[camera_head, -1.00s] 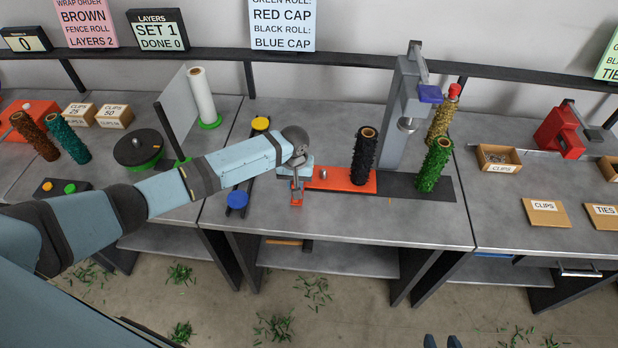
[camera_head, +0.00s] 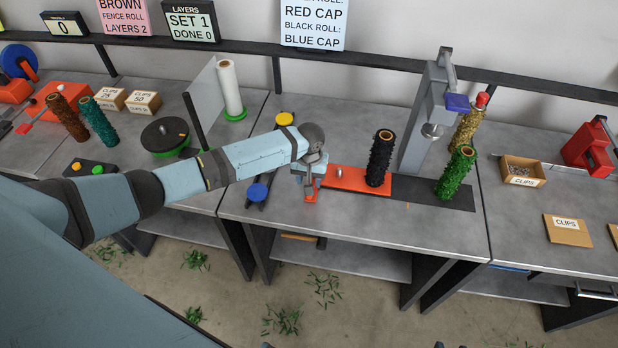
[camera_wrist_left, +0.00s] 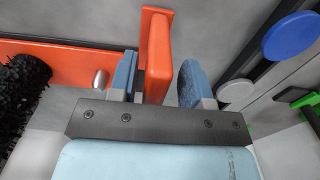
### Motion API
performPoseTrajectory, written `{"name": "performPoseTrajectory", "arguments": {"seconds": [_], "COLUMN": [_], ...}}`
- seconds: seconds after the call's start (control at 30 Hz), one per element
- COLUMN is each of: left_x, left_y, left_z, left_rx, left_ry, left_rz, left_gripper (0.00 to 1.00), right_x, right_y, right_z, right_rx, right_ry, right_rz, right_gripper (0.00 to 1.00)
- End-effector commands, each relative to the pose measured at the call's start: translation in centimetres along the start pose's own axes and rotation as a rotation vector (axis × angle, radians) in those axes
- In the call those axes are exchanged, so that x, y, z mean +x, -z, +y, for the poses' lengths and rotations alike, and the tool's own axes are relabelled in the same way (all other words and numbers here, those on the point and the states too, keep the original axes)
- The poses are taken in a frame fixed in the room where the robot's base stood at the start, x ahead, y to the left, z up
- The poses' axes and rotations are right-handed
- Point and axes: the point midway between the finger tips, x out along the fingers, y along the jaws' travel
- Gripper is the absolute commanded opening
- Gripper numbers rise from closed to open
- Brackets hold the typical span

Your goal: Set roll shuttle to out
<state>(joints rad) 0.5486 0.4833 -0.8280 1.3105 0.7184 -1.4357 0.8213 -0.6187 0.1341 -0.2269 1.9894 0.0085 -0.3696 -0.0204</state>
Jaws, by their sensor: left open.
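The roll shuttle is an orange plate (camera_head: 350,180) on a dark track (camera_head: 430,191) on the middle bench. A bristly black roll (camera_head: 380,158) stands upright on it, and a green roll (camera_head: 457,172) stands toward the track's right end. My left gripper (camera_head: 311,184) is at the plate's left end, over its orange handle (camera_head: 311,197). In the left wrist view, my left gripper (camera_wrist_left: 160,80) is open with the orange handle (camera_wrist_left: 155,50) between its fingers. The handle is close to one finger, with a clear gap to the other. My right gripper is not in view.
A grey upright press (camera_head: 424,120) stands behind the track, beside a gold roll (camera_head: 467,130) with a red cap. The bench front is clear.

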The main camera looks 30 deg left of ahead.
Motion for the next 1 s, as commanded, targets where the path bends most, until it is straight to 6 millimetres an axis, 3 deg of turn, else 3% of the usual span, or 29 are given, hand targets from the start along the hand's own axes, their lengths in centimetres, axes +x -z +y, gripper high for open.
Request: {"name": "performPoseTrajectory", "arguments": {"seconds": [0.17,0.6,0.8,1.0], "left_x": [-2.4,-11.6,-13.4,-13.6], "left_y": [0.1,0.1,0.0,0.0], "left_z": [-0.1,-0.2,-0.3,-0.3], "left_rx": [0.000,-0.001,-0.002,-0.002], "left_ry": [-0.001,-0.001,0.000,0.000], "left_rz": [0.002,0.003,0.001,0.001], "left_gripper": [0.45,0.45,0.45,0.45], "right_x": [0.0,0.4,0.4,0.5], "right_y": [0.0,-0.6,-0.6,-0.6], "right_z": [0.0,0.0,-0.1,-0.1], "right_rx": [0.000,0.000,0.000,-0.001], "right_ry": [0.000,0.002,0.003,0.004], "right_rz": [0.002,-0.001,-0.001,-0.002], "right_gripper": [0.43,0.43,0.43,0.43]}}
